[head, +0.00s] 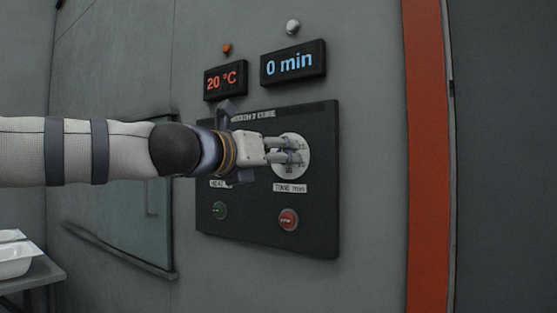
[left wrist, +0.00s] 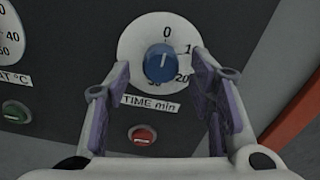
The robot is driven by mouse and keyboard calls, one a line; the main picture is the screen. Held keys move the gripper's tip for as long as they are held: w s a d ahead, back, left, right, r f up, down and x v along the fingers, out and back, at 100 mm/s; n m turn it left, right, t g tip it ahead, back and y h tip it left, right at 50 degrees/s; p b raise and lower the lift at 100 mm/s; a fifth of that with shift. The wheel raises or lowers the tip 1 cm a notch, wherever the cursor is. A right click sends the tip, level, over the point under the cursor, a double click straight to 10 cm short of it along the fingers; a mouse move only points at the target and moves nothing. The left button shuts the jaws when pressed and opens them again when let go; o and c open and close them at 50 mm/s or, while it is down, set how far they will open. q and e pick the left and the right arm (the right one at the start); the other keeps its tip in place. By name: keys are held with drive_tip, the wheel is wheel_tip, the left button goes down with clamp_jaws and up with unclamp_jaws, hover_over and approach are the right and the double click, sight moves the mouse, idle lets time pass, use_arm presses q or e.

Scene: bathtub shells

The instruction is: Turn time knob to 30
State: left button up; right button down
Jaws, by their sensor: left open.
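The time knob (left wrist: 158,63) is blue and sits on a white round dial (left wrist: 130,42) above the "TIME min" label, in the left wrist view. Its pale mark points up at 0. In the head view the dial (head: 303,160) is partly covered by my left gripper (head: 287,151). My left gripper is open in the left wrist view (left wrist: 160,82), its fingers at the left and right of the knob. I cannot tell whether they touch it. The time display (head: 293,63) reads 0 min. My right gripper is not in view.
The dark control panel (head: 260,225) also has a green button (head: 219,210) and a red button (head: 288,219) below the dials. A temperature display (head: 226,80) reads 20 °C. An orange-red strip (head: 425,150) is to the right. White trays (head: 14,258) are at lower left.

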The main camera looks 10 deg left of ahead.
use_arm(q)
drive_tip(key=shift+w+d+r, duration=0.15)
drive_tip(key=shift+w+d, duration=0.05)
drive_tip(key=shift+w, duration=0.25)
drive_tip(key=c, duration=1.2)
drive_tip(key=shift+o, duration=0.2)
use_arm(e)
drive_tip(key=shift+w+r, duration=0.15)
